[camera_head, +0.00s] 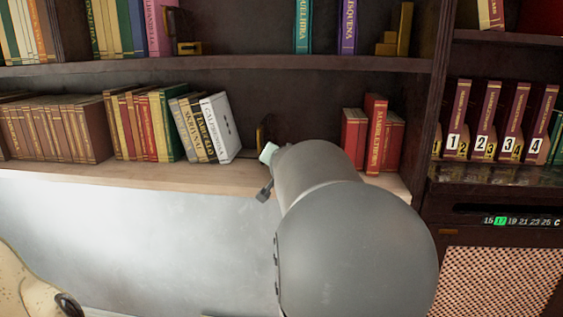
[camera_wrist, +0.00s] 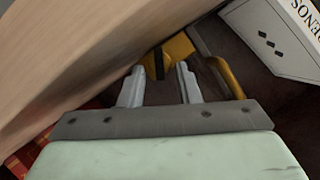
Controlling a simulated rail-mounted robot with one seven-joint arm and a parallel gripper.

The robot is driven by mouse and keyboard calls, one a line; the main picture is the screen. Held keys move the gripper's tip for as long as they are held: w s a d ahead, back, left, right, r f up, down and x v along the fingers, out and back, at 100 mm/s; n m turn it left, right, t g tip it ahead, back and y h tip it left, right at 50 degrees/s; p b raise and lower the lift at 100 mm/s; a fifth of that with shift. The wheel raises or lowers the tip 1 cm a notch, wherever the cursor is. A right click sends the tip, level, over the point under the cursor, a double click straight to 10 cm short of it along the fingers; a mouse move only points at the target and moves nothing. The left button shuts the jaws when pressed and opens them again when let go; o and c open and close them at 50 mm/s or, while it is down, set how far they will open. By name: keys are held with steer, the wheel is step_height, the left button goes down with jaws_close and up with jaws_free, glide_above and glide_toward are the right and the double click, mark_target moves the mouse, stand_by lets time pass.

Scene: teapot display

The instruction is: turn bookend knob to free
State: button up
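The brass bookend (camera_head: 262,135) stands on the middle shelf, right of the white book, partly hidden behind my arm. In the wrist view, its yellow body (camera_wrist: 181,46) and curved brass bar (camera_wrist: 222,72) lie just beyond my gripper (camera_wrist: 160,68). A small dark piece (camera_wrist: 158,63), perhaps the knob, shows between the fingertips. The two fingers are apart, one on each side of it in the picture. I cannot tell whether they touch it. In the head view my arm hides the fingers.
A white book (camera_head: 220,127) leans left of the bookend, and it shows at upper right in the wrist view (camera_wrist: 275,38). Red books (camera_head: 375,135) stand to the right. The pale shelf board (camera_wrist: 85,50) runs close along my gripper's left side.

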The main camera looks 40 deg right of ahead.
steer(key=shift+r, duration=0.1)
steer(key=shift+s+a+r, duration=0.15)
steer(key=shift+s, duration=0.1)
steer(key=p+v, duration=0.8)
steer(key=v, duration=0.8)
steer(key=shift+s+a+p, duration=0.25)
steer(key=shift+s+p, duration=0.05)
steer(key=shift+p, duration=0.05)
steer(key=shift+r, duration=0.1)
